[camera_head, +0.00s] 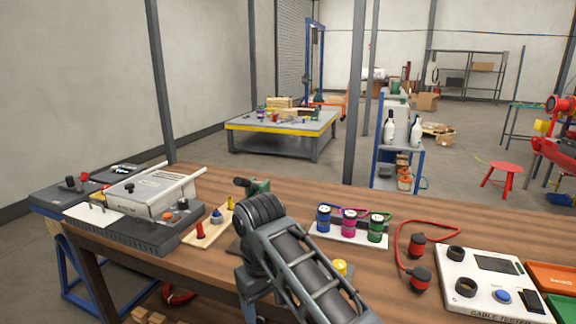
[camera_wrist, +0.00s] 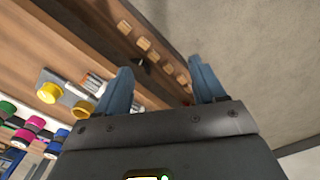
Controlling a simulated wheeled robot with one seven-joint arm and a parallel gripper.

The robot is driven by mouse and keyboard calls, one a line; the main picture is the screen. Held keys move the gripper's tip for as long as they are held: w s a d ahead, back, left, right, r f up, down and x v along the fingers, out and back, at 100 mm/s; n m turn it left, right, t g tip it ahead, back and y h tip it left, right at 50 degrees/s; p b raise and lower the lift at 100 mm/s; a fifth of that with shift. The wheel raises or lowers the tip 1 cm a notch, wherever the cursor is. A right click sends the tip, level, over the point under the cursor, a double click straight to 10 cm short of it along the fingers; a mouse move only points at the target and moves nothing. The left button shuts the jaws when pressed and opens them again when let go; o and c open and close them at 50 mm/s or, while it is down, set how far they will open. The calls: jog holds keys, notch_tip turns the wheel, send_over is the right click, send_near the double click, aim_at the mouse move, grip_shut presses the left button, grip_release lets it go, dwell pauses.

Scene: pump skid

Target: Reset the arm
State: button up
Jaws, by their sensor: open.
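My gripper (camera_wrist: 162,92) shows in the wrist view with its two blue fingers spread apart and nothing between them. Beyond the fingers are the bench edge and a lower shelf with several small wooden blocks (camera_wrist: 143,43). In the head view my grey arm reaches up from the bottom middle over the wooden bench (camera_head: 400,203) and bends at a dark joint. The arm hides part of the bench, and my fingertips cannot be made out there.
On the bench, a white board with blue, pink and green connectors (camera_head: 349,224) stands right of my arm. A cable tester (camera_head: 484,289) with red-black plugs (camera_head: 417,245) lies farther right. A grey case (camera_head: 150,192) sits at the left. A yellow-edged table (camera_head: 282,124) stands behind.

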jog(key=s+d+f+m+t+y, duration=0.25)
jog(key=s+f+t+y, duration=0.2)
jog(key=s+f, duration=1.2)
jog(key=s+d+m+t, duration=0.4)
jog(key=s+d, duration=0.5)
jog(key=s, duration=0.3)
jog(key=s+d+r+t+h, duration=0.2)
jog(key=s+d+r, duration=0.5)
jog(key=r, duration=0.4)
jog(key=s+d+r+t+h, duration=0.2)
jog(key=s+d+r+t, duration=0.2)
jog(key=s+d+r, duration=0.3)
jog(key=s+r, duration=0.3)
jog(key=r, duration=0.1)
jog(key=shift+s+r+m, duration=0.15)
jog(key=shift+s+m, duration=0.15)
jog(key=shift+m, duration=0.05)
